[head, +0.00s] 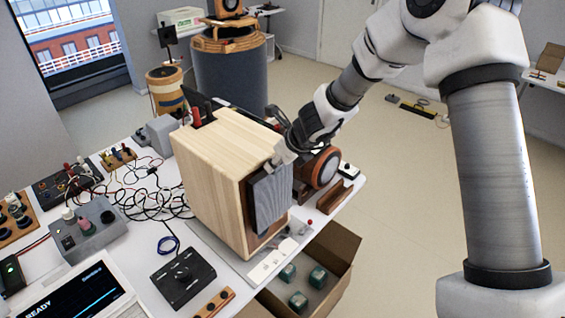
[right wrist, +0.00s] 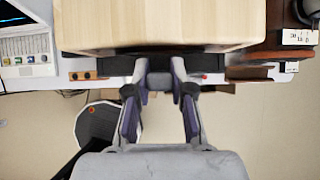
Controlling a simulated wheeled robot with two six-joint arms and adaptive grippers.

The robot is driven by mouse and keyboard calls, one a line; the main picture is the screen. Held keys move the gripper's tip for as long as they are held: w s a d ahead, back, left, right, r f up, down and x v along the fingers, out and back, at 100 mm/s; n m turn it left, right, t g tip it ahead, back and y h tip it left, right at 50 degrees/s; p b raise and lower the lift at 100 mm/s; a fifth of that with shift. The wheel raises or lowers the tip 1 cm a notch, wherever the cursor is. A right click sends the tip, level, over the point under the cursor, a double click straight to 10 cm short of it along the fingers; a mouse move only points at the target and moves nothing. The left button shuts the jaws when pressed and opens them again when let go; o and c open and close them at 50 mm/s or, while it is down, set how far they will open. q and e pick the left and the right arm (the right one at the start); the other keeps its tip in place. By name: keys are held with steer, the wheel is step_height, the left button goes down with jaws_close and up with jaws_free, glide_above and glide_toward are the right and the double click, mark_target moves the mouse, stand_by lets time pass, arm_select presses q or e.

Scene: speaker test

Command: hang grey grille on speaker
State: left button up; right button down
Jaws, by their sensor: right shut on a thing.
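The speaker (head: 208,180) is a pale wooden box standing upright at the table's right edge; its top fills the upper part of the right wrist view (right wrist: 160,25). The grey grille (head: 271,198) is a dark ribbed panel standing in front of the speaker's right-hand face, covering much of it. My right gripper (head: 282,153) is shut on the grille's upper edge; its fingers also show in the right wrist view (right wrist: 160,82). I cannot tell whether the grille touches the speaker face. My left gripper is not in view.
An open cardboard box (head: 345,247) with green blocks sits below the table edge. Loose cables (head: 150,195), a black control box (head: 183,277) and a screen (head: 85,297) crowd the table left of the speaker.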

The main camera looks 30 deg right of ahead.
steer(key=shift+w, duration=0.2)
steer(key=shift+s, duration=0.35)
stand_by(0.4)
steer(key=shift+w+a, duration=0.2)
steer(key=shift+w, duration=0.35)
stand_by(1.8)
steer(key=shift+f+b, duration=0.6)
stand_by(1.4)
steer(key=c, duration=0.9)
jaws_free()
steer(key=shift+c, duration=0.2)
